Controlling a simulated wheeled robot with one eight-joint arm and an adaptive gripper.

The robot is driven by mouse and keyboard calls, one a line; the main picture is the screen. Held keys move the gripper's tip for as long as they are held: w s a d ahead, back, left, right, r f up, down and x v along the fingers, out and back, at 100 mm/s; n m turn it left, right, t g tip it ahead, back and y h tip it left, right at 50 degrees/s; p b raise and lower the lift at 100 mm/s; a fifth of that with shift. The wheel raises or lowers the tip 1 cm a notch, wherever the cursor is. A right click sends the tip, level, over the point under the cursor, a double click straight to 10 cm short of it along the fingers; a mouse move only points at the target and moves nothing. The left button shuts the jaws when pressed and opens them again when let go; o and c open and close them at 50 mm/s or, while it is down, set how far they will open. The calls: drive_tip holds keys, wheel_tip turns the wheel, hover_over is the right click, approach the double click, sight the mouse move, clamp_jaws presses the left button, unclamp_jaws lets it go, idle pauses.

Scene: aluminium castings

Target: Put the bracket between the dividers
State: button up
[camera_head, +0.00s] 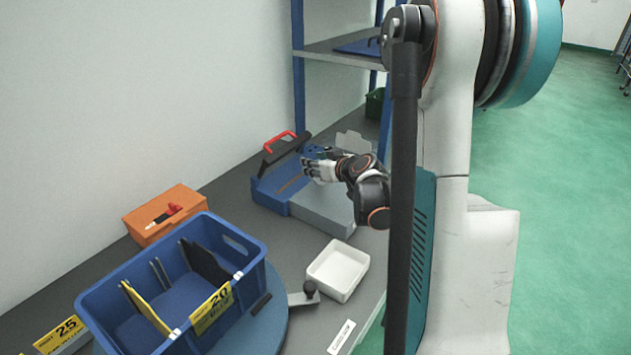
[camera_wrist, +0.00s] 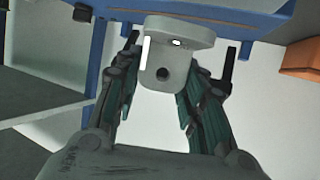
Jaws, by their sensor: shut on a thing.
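A light grey bracket (camera_wrist: 190,37) with holes in it shows between the fingers of my gripper (camera_wrist: 160,80) in the wrist view. My gripper is shut on it. In the head view my gripper (camera_head: 314,168) is above an open blue toolbox and a grey tray; the bracket is hard to tell apart from the fingers there. A blue crate (camera_head: 244,240) stands on a round blue turntable at the front left. Inside it are a yellow divider (camera_head: 146,308) and dark dividers (camera_head: 204,264), with gaps between them. My gripper is behind and right of the crate, apart from it.
The blue toolbox (camera_head: 270,190) has a red handle. A white tray (camera_head: 338,270) lies right of the crate, by a dark knobbed lever (camera_head: 309,292). An orange box (camera_head: 163,212) stands behind the crate. A blue-post shelf (camera_head: 298,90) rises at the back.

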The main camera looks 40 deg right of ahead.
drive_tip(key=shift+f+b, duration=0.85)
drive_tip(key=shift+f, duration=1.35)
drive_tip(key=shift+f, duration=0.15)
drive_tip(key=o, duration=1.1)
